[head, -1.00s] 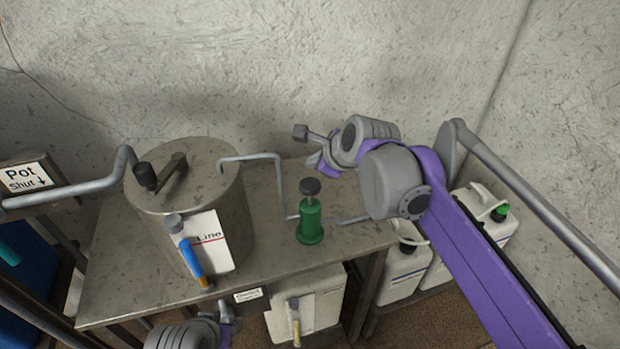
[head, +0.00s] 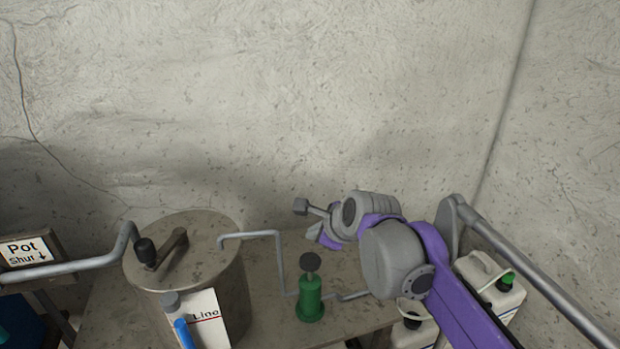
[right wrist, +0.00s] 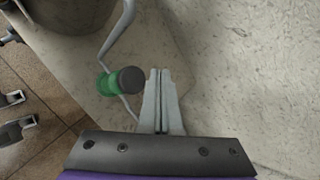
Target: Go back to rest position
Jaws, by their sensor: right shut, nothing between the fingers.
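My right gripper (head: 314,232) is on the purple arm that comes in from the right, above the back of the bench. In the right wrist view its two fingers (right wrist: 160,75) lie together with nothing between them. A green valve (head: 310,298) with a dark round knob stands on the bench, below the gripper in the head view; it also shows just left of the fingers in the right wrist view (right wrist: 109,84). My left gripper does not show in the head view now.
A steel pot (head: 195,280) with a lid and a "Line" card (head: 208,318) stands on the bench (head: 105,315). A bent pipe (head: 280,265) runs from pot to valve. White jugs (head: 490,280) stand at the lower right. A "Pot Shut" sign (head: 25,251) is at left. The wall is close behind.

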